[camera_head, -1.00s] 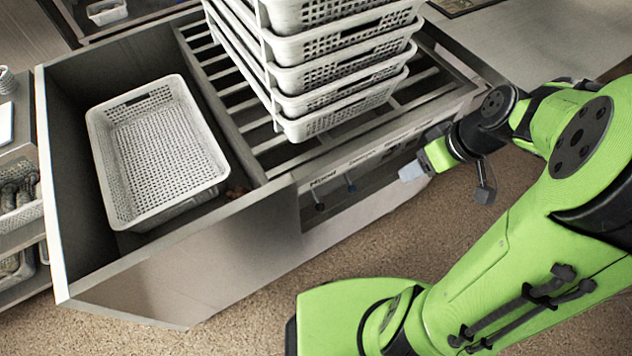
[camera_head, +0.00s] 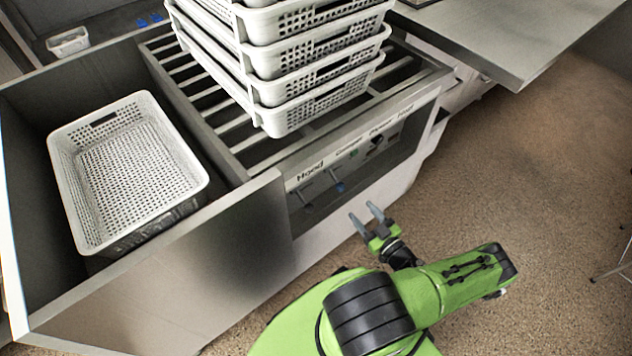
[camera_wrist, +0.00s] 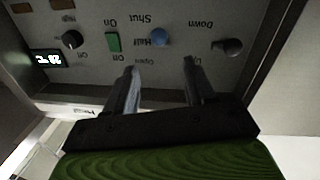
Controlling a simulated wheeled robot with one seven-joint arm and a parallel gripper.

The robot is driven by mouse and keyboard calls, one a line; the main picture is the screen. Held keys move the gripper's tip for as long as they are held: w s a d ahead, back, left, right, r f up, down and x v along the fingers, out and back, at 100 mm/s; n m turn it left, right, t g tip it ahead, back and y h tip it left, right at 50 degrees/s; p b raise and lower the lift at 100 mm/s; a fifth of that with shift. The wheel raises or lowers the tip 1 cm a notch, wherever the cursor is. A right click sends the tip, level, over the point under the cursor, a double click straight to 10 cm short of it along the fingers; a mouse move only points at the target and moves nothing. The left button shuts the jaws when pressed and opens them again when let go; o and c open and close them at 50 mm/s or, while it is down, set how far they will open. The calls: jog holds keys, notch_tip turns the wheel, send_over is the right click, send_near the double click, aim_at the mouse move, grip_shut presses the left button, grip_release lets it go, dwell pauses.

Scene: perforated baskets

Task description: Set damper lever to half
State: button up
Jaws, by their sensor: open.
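The damper lever has a blue round knob (camera_head: 340,187) and sits in the recessed front panel under the slatted top. In the wrist view the panel appears upside down, and the blue knob (camera_wrist: 160,36) is beside the printed words Shut, Half and Open. It looks closest to Half, but its exact setting is hard to tell. My gripper (camera_head: 364,212) is open and empty in front of the panel, to the lower right of the knob in the head view. In the wrist view its two fingers (camera_wrist: 159,72) point towards the panel, with the knob beyond the gap between them.
A dark lever knob (camera_wrist: 227,46) marked Down and Up is beside the damper. A green switch (camera_wrist: 113,42), a black dial (camera_wrist: 72,39) and a lit display (camera_wrist: 47,60) are on the other side. Stacked white baskets (camera_head: 310,101) stand above; one basket (camera_head: 185,150) sits in the left bin.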

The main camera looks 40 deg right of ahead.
aim_at(338, 182)
jog(key=w+b, duration=0.1)
jog(key=w, duration=0.4)
jog(key=w+b, duration=0.1)
jog(key=w, duration=0.4)
jog(key=w+d+b, duration=0.1)
jog(key=w+b, duration=0.1)
jog(key=w, duration=0.3)
jog(key=shift+w+d, duration=0.1)
jog(key=shift+w, duration=0.2)
jog(key=shift+r, duration=0.1)
grip_shut()
